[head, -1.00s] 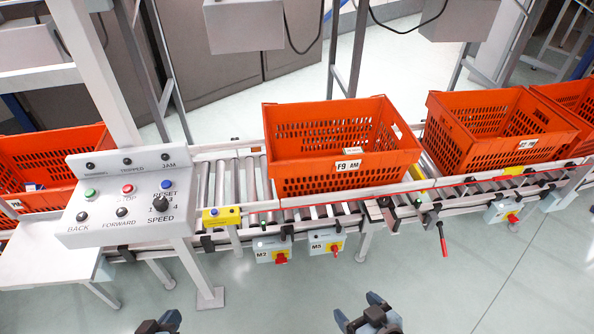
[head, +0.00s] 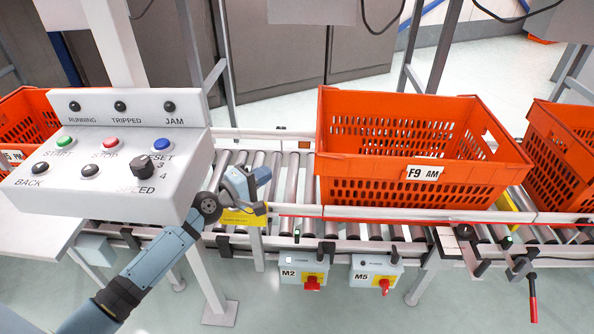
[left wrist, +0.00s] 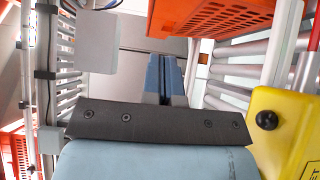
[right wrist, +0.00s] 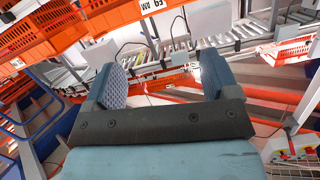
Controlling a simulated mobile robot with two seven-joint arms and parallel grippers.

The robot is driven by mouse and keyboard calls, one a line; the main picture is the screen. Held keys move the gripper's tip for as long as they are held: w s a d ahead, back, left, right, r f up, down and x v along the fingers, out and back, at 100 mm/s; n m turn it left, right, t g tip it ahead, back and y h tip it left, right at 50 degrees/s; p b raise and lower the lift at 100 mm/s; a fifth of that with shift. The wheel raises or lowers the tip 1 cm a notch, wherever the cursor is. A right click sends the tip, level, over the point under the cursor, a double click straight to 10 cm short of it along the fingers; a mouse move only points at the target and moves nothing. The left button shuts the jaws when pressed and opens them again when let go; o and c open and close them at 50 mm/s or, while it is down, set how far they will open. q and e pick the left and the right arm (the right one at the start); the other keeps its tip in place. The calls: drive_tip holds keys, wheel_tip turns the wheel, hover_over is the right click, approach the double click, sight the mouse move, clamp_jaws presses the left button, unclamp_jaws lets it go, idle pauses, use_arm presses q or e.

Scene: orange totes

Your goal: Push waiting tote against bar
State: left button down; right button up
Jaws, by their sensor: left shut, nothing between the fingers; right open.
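The orange tote labelled F9 AM (head: 395,185) sits upright on the conveyor rollers. Its lower front is behind the conveyor's front rail. My left gripper (head: 262,180) is shut and empty, left of the tote with a gap of bare rollers between them. In the left wrist view its fingers (left wrist: 166,75) are pressed together, with an orange tote wall (left wrist: 215,15) above right. My right gripper (right wrist: 163,78) is open and empty in the right wrist view, and outside the head view. A yellow bar-like piece (head: 517,205) shows between the F9 tote and the tote to its right; I cannot tell whether they touch.
The control panel (head: 115,175) stands at the left, close to my left arm. A yellow box (left wrist: 285,130) is on the front rail beside my left gripper. Another orange tote (head: 562,150) is at the right. Boxes M2 (head: 303,272) and M5 (head: 375,272) hang below the rail.

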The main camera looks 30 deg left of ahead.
sight(364, 160)
use_arm(q)
drive_tip(key=w+d, duration=0.7)
drive_tip(key=w, duration=0.3)
use_arm(e)
drive_tip(key=shift+a+r, duration=0.2)
drive_tip(key=shift+r, duration=0.1)
